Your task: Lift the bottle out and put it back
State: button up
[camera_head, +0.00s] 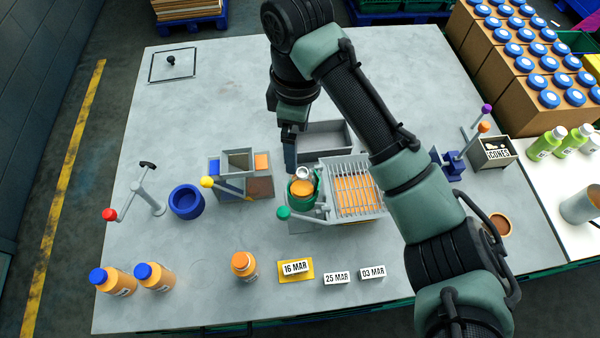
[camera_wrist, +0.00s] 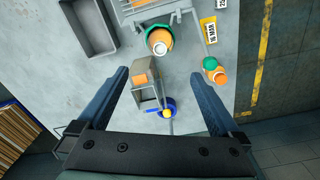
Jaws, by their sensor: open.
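An orange bottle (camera_head: 302,188) stands in a green round holder (camera_head: 291,198) near the table's middle. In the wrist view, the bottle (camera_wrist: 158,42) shows nearly end-on inside the green ring (camera_wrist: 150,29). My gripper (camera_wrist: 158,76) is open and empty, its two fingers spread wide. The bottle lies beyond the fingertips in that view, apart from them. In the head view, my gripper (camera_head: 289,160) hangs just behind and left of the holder; one finger is mostly hidden.
A grey grate (camera_head: 357,187) adjoins the holder on the right, with a grey tray (camera_head: 325,138) behind. A green-knobbed lever (camera_head: 284,212) sticks out in front. Left are a hopper box (camera_head: 240,162) and blue ring (camera_head: 187,202). Another orange bottle (camera_head: 244,266) and date cards (camera_head: 337,278) stand in front.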

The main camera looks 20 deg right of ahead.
aim_at(302, 175)
jog(key=f+b, duration=0.1)
jog(key=f, duration=0.3)
jog(key=f+b, duration=0.1)
jog(key=f, duration=0.2)
jog(key=shift+s+d+f, duration=0.1)
jog(key=shift+d+f, duration=0.1)
jog(key=shift+f, duration=0.15)
jog(key=shift+s+d+f+p, duration=0.1)
jog(key=shift+f+p, duration=0.2)
jog(key=shift+f, duration=0.15)
jog(key=shift+d+f+p, duration=0.1)
jog(key=shift+f+p, duration=0.55)
jog(key=shift+f, duration=1.55)
grip_shut()
